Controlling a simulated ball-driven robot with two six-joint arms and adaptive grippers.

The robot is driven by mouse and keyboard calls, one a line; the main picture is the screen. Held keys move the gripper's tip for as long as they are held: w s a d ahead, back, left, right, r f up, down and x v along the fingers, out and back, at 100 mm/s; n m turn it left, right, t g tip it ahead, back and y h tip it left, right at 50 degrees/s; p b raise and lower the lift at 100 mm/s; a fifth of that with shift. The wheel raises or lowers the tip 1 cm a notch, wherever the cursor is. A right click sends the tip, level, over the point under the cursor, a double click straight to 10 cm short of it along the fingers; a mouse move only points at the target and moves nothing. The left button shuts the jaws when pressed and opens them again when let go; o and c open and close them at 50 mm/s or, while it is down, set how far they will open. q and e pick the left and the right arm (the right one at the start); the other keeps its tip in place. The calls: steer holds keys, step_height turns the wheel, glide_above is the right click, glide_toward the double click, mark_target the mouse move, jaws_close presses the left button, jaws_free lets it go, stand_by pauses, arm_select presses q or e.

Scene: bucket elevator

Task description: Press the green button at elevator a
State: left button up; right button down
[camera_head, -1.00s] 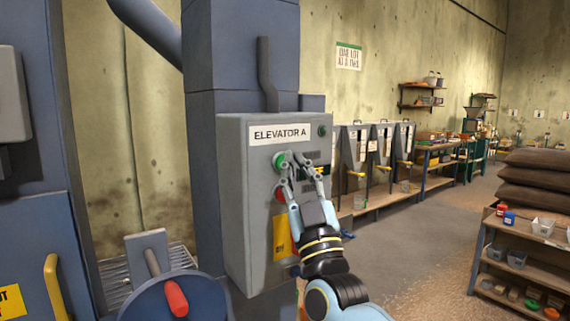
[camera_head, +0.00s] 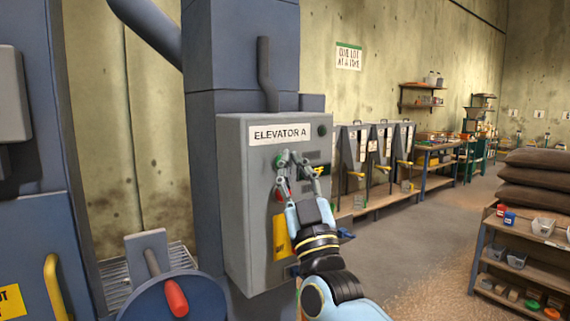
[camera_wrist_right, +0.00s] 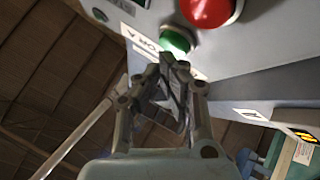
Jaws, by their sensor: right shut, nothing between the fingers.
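The grey control box (camera_head: 240,215) labelled ELEVATOR A stands on a blue column in the head view. Its green button (camera_head: 278,161) is on the left of the front face, partly hidden behind my right gripper (camera_head: 290,158). The green button (camera_wrist_right: 175,42) shows in the right wrist view just beyond the fingertips of the gripper (camera_wrist_right: 171,66). The gripper is shut and empty; I cannot tell whether it touches the button. A red button (camera_wrist_right: 208,8) is beside it in the wrist view and sits lower on the box in the head view. My left gripper is not in view.
A yellow tag (camera_head: 281,238) is on the lower box front. A wheel with a red handle (camera_head: 176,297) stands at the lower left. A bench with hoppers (camera_head: 372,200) and a shelf rack (camera_head: 528,262) are at the right. The floor between them is clear.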

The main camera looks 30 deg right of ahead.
steer(key=shift+w, duration=0.5)
stand_by(0.6)
steer(key=shift+s, duration=0.1)
steer(key=shift+s+p, duration=0.4)
steer(key=shift+s, duration=0.45)
steer(key=s, duration=0.1)
steer(key=s+p, duration=0.1)
steer(key=s, duration=0.1)
steer(key=s+p, duration=0.1)
steer(key=s, duration=0.1)
steer(key=shift+d, duration=0.25)
stand_by(0.7)
